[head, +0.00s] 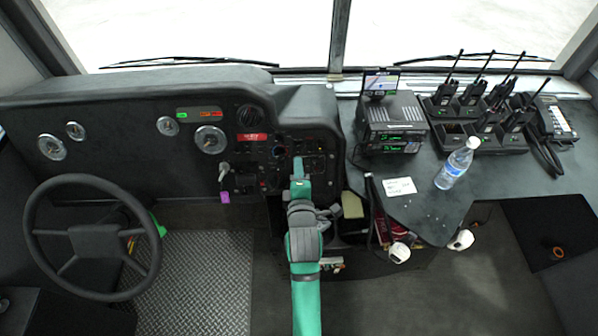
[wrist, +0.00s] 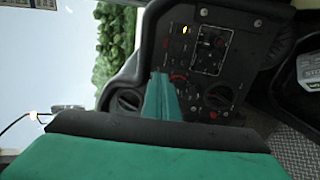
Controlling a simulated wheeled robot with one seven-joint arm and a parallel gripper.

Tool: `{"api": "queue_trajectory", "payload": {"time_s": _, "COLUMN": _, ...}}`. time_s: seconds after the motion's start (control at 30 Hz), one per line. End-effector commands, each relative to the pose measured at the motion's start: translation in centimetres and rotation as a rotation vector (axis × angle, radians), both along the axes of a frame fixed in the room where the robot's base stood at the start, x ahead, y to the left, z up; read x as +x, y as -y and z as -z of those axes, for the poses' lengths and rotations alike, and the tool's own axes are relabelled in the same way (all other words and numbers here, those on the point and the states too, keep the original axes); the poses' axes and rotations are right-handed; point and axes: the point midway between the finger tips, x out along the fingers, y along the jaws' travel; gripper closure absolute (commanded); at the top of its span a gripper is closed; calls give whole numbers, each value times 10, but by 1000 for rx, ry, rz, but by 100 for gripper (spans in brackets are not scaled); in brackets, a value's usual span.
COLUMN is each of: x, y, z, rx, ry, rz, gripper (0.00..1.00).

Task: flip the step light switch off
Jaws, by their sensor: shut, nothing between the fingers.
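The dark switch panel (head: 312,146) is on the right end of the dashboard in the head view, with small switches, knobs and lights. It also fills the upper middle of the wrist view (wrist: 183,50), turned on its side. I cannot tell which switch is the step light switch. My green gripper (head: 298,162) is shut and empty in front of the panel in the head view. In the wrist view my gripper (wrist: 161,76) points at the panel beside a red-ringed knob (wrist: 178,77). It hides part of the panel, and contact is unclear.
An amber light (wrist: 204,12) glows on the panel. A steering wheel (head: 94,185) is at left; a key with a purple tag (head: 225,196) hangs left of the panel. The right counter holds stacked radios (head: 392,120), handset chargers (head: 470,139) and a bottle (head: 457,163).

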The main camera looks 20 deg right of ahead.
Motion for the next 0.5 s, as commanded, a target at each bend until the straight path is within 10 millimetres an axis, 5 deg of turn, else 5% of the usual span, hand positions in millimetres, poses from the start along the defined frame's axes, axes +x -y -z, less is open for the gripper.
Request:
{"api": "queue_trajectory", "payload": {"time_s": 0.2, "x": -22, "y": -2, "z": -10, "rx": 1, "ry": -1, "rz": 7, "gripper": 100}}
{"api": "queue_trajectory", "payload": {"time_s": 0.5, "x": -23, "y": -11, "z": -12, "rx": 1, "ry": -1, "rz": -7, "gripper": 100}}
